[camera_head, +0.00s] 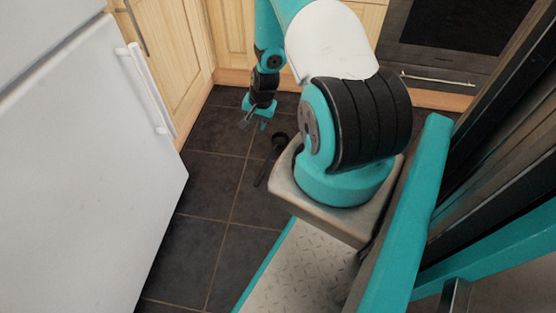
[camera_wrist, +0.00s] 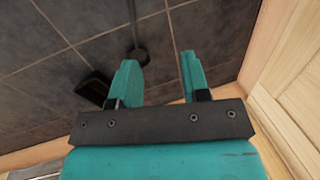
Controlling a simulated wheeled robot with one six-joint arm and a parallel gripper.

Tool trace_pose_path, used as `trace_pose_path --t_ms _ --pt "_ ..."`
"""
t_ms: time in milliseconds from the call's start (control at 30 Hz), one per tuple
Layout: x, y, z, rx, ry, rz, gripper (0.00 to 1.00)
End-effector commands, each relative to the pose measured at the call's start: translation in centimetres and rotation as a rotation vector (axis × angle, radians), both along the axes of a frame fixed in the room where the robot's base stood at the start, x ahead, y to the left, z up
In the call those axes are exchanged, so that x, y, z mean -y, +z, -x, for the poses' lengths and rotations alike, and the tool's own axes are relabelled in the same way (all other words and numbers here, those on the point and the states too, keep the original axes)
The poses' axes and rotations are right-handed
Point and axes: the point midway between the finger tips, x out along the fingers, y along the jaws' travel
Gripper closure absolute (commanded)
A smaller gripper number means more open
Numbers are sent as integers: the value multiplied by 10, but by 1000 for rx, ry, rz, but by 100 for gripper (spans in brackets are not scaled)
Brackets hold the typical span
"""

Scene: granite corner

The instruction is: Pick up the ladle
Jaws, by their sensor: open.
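The ladle (camera_head: 279,139) is dark and lies on the dark tiled floor, its round bowl toward the cabinets and its handle running back toward my base. In the wrist view the ladle (camera_wrist: 139,54) is beyond my fingertips, nearer the left finger, with its handle running up out of the picture. My gripper (camera_head: 256,121) points down over the floor, to the left of and beyond the bowl in the head view. In the wrist view my gripper (camera_wrist: 158,62) is open, with nothing between its fingers. I see no contact with the ladle.
A dark flat-looking object (camera_wrist: 93,88) lies left of my fingers in the wrist view; I cannot tell what it is. A white fridge (camera_head: 90,150) stands left, wooden cabinets (camera_head: 235,45) and an oven (camera_head: 455,40) behind.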

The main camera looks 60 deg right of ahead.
Motion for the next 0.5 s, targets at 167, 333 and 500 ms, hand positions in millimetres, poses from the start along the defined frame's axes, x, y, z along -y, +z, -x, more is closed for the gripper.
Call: trace_pose_path --t_ms 167,333,500 --pt "21 -85 33 -24 -133 4 57" --pt "25 -112 40 -28 -166 6 57" --pt "23 -150 33 -29 -165 5 57"
